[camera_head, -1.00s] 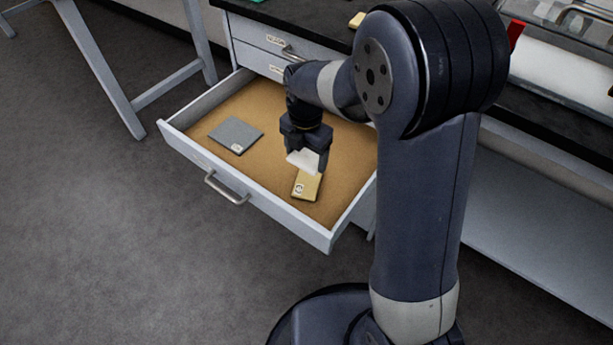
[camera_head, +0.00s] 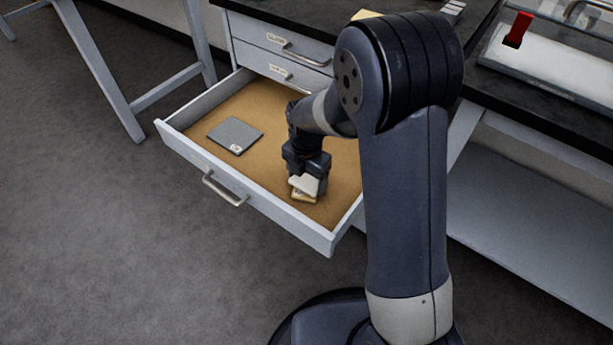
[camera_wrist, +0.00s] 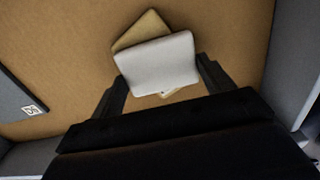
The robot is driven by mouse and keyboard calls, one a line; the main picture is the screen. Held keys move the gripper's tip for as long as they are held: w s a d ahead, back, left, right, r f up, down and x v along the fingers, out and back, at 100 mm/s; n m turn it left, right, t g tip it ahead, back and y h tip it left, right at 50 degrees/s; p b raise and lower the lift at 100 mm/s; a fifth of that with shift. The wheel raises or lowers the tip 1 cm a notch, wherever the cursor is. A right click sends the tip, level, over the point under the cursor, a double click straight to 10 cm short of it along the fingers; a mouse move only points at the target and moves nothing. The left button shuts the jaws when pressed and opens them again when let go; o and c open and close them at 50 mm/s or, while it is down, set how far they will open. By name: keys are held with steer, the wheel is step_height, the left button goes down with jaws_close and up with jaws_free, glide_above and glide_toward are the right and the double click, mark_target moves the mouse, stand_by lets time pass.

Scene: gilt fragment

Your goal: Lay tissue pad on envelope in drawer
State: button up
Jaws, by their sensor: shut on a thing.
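The white tissue pad (camera_head: 304,184) is between the fingers of my gripper (camera_head: 306,177), which is shut on it. The pad also shows in the wrist view (camera_wrist: 158,64), between both fingertips (camera_wrist: 162,82). The tan envelope (camera_head: 303,196) lies on the floor of the open drawer (camera_head: 270,110), under the pad. In the wrist view, the envelope (camera_wrist: 142,30) is mostly covered by the pad, with its far corner and a small near part showing. The pad looks close above the envelope; I cannot tell whether they touch.
A grey square folder (camera_head: 235,135) with a small label lies in the left part of the drawer. The drawer's front wall (camera_head: 240,195) and side walls surround my gripper. Two shut drawers (camera_head: 275,40) are above, under a black worktop (camera_head: 300,12).

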mark_target(307, 181)
steer(key=o, duration=1)
steer(key=shift+f, duration=0.1)
steer(key=shift+c, duration=0.2)
step_height(307, 181, up, 12)
steer(key=p, duration=0.3)
steer(key=shift+r+p, duration=0.2)
steer(key=shift+p, duration=0.15)
